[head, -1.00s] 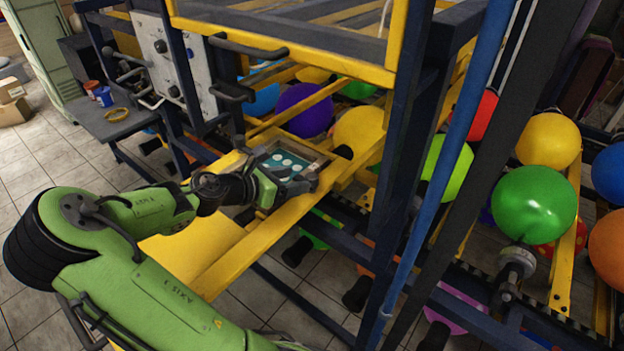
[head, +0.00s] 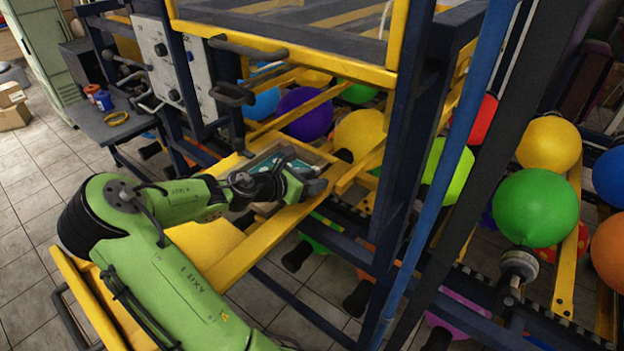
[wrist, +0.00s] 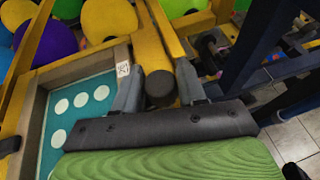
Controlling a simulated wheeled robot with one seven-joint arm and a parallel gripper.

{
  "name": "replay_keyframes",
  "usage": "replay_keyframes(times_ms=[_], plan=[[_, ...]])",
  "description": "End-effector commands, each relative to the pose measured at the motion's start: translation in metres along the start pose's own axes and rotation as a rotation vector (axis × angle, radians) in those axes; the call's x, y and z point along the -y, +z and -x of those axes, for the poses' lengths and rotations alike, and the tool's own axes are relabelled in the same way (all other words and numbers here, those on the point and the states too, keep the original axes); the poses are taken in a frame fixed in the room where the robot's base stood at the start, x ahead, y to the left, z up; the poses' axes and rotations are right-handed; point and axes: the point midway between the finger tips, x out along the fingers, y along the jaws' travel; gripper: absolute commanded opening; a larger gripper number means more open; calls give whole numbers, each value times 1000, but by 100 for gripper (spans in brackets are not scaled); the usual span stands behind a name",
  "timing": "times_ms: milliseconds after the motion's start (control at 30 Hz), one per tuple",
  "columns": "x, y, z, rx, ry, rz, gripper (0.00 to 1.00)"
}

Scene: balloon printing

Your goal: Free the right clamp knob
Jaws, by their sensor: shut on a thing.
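The right clamp knob (wrist: 160,88) is a black round knob beside the right side of the screen frame (wrist: 108,60). In the wrist view it sits between the two grey fingers of my gripper (wrist: 160,92), which is shut on it. In the head view my gripper (head: 310,187) is at the right end of the screen frame, and the knob is hidden behind it. The screen (wrist: 75,105) is teal with white dots. It shows only in part in the head view (head: 292,164), behind my arm.
Yellow rails (head: 250,252) run below and beside the screen frame. Dark blue posts (head: 400,150) stand to the right of my gripper. Several balloons, one of them yellow (head: 358,132), hang behind the frame. A control panel (head: 178,70) with handles stands at the left.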

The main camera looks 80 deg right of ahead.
Motion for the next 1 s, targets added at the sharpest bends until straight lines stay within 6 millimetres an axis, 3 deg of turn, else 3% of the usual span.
replay_keyframes(times_ms=[467,1000], plan=[[0,4,1,1,-126,-46,10],[-1,4,1,1,-576,-236,10]])
